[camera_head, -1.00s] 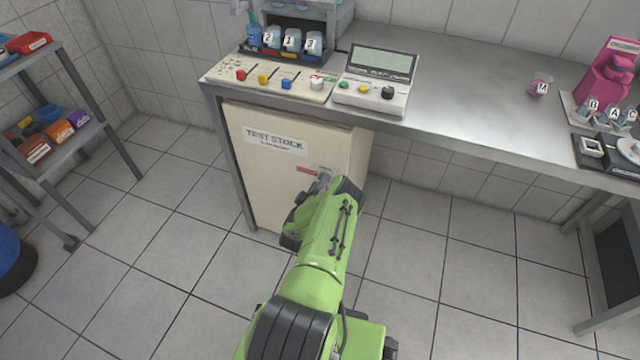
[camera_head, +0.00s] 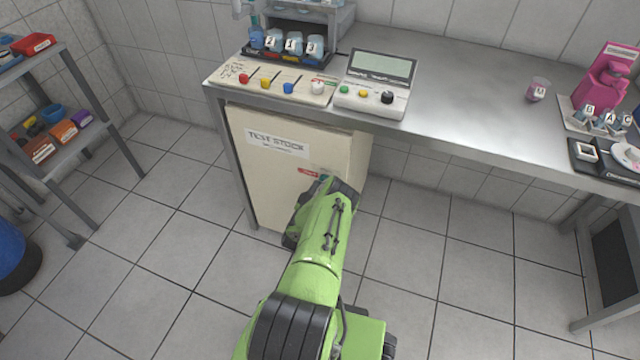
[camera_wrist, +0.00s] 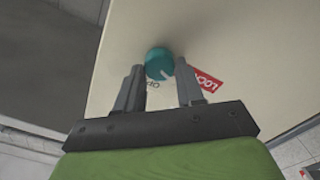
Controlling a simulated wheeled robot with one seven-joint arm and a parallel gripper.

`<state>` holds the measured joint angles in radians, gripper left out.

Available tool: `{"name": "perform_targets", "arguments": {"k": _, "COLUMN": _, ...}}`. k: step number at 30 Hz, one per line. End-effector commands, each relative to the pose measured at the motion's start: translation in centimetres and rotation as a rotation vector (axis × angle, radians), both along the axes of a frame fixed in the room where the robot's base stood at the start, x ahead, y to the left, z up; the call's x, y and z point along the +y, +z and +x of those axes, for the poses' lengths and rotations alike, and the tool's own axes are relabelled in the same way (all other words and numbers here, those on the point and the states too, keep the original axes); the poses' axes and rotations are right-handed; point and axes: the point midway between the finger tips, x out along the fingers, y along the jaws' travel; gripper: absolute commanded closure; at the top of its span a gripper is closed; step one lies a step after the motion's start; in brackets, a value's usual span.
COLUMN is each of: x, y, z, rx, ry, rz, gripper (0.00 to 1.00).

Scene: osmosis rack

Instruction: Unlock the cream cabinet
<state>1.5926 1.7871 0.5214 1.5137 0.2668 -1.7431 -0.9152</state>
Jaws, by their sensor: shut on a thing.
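The cream cabinet (camera_head: 262,185) stands under the metal bench, its door closed, with a "TEST STOCK" label near the top. In the wrist view the cabinet door (camera_wrist: 230,40) fills most of the picture. A round teal knob (camera_wrist: 159,63) with a pale pointer line sits on the door. A red "LOCK" label (camera_wrist: 209,80) lies to its right, and a white label, partly hidden, lies below it. My gripper (camera_wrist: 160,72) has its two grey fingers on either side of the knob and is shut on it. In the head view my arm hides the fingers.
The metal bench (camera_head: 455,100) above the cabinet carries a control panel (camera_head: 270,82), a device with a screen (camera_head: 375,85), and a pink machine (camera_head: 605,80). A shelf (camera_head: 75,150) with small bins stands at left. The floor around my arm is clear.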

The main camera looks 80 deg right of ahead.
Motion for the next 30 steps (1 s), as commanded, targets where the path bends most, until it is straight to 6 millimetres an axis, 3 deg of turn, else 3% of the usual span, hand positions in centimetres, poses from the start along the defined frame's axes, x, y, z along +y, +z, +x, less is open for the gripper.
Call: {"name": "perform_targets", "arguments": {"k": 30, "x": 0.03, "y": 0.05, "z": -0.28, "rx": -0.95, "ry": 0.0, "rz": -0.088, "gripper": 0.93}}
